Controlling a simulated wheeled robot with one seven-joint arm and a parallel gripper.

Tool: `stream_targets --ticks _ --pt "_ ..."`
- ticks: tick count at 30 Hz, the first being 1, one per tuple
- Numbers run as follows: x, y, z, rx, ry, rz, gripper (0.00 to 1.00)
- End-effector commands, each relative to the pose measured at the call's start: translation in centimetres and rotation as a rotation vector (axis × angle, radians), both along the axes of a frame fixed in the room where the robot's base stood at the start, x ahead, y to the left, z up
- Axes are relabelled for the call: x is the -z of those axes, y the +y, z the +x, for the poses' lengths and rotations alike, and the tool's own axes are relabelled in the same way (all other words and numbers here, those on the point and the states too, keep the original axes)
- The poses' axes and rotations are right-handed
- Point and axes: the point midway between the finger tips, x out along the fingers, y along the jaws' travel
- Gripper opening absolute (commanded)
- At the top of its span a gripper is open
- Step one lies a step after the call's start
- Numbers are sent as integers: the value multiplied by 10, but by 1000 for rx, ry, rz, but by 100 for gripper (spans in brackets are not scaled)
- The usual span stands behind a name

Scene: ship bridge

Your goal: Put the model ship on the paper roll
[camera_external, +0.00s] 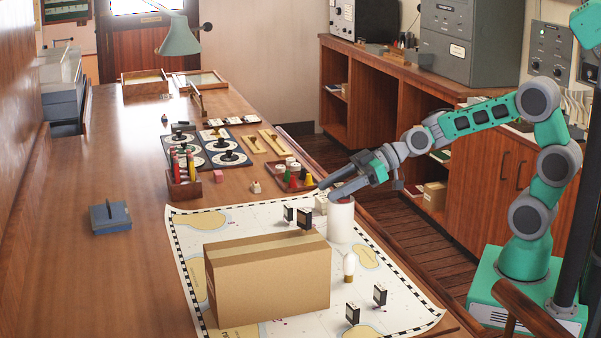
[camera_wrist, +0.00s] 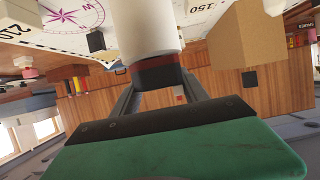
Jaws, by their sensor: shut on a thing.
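The white paper roll (camera_external: 340,222) stands upright on the chart, right of the cardboard box. My gripper (camera_external: 327,191) is at the height of its top end. In the wrist view the roll (camera_wrist: 146,28) appears upside down. A small dark and red piece (camera_wrist: 158,77), which I take to be the model ship, is between my gripper's fingers (camera_wrist: 160,84), and the gripper is shut on it. It lies right at the roll's end; I cannot tell whether they touch.
A large cardboard box (camera_external: 268,280) stands on the chart (camera_external: 400,300) close to the roll. A small white bottle-like piece (camera_external: 349,267) and small black blocks (camera_external: 353,312) stand nearby. A tray of coloured pieces (camera_external: 294,178) lies behind. The table's left side is mostly clear.

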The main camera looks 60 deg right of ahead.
Motion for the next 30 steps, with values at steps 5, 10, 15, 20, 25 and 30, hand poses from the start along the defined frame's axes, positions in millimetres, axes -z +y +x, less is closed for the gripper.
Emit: stream_targets --ticks 5,10,15,20,25,30 --pt "3 0 0 0 0 0 13" --pt "3 0 0 -1 0 0 60" --pt "2 0 0 -1 0 0 74" --pt "2 0 0 -1 0 0 74" --pt "-3 -1 -1 1 0 0 74" --pt "-14 -26 -23 6 -4 -1 74"
